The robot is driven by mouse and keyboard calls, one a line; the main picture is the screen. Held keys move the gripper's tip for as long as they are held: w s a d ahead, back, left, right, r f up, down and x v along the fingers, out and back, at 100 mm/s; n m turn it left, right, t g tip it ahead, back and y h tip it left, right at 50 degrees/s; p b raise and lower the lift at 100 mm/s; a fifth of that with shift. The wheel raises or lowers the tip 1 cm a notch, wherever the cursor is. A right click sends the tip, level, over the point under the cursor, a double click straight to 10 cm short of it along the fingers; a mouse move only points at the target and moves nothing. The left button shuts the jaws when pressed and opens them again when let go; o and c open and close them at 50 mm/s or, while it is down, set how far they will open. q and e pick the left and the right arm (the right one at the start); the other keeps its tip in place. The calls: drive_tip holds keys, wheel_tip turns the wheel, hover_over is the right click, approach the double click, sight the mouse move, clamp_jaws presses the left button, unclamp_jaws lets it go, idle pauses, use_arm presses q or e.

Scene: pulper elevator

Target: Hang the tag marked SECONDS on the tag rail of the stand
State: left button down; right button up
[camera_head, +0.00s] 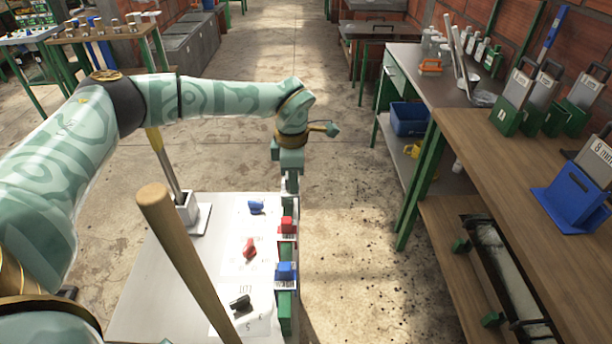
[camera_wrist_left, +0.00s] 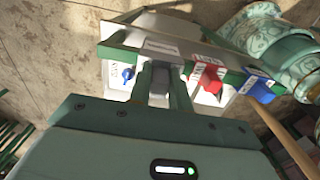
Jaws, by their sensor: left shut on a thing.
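My left gripper (camera_head: 290,190) points down at the far end of the green tag rail (camera_head: 284,318) along the stand's right edge. It is shut on a small tag (camera_wrist_left: 161,47), whose pale label shows just beyond the fingertips in the left wrist view; its lettering is too small to read. The fingers (camera_wrist_left: 160,85) hide most of it, and I cannot tell whether it touches the rail. A red tag (camera_head: 287,225) and a blue tag (camera_head: 286,271) with white labels are at the rail nearer me. My right gripper is out of view.
The white stand top (camera_head: 150,290) holds a blue piece (camera_head: 256,207), a red piece (camera_head: 249,248) and a dark piece (camera_head: 240,303) on printed sheets. A wooden handle (camera_head: 180,248) rises in front. A wooden bench (camera_head: 520,170) stands right, with clear floor between.

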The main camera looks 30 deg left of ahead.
use_arm(q)
drive_tip(key=shift+s+a, duration=0.25)
drive_tip(key=shift+a, duration=0.2)
drive_tip(key=shift+d+f+b, duration=0.1)
drive_tip(key=shift+f+b, duration=0.25)
drive_tip(key=shift+f, duration=1.55)
drive_tip(key=c, duration=1.2)
unclamp_jaws()
wheel_tip(320, 180, up, 16)
drive_tip(key=p, duration=0.5)
drive_tip(key=shift+r, duration=0.25)
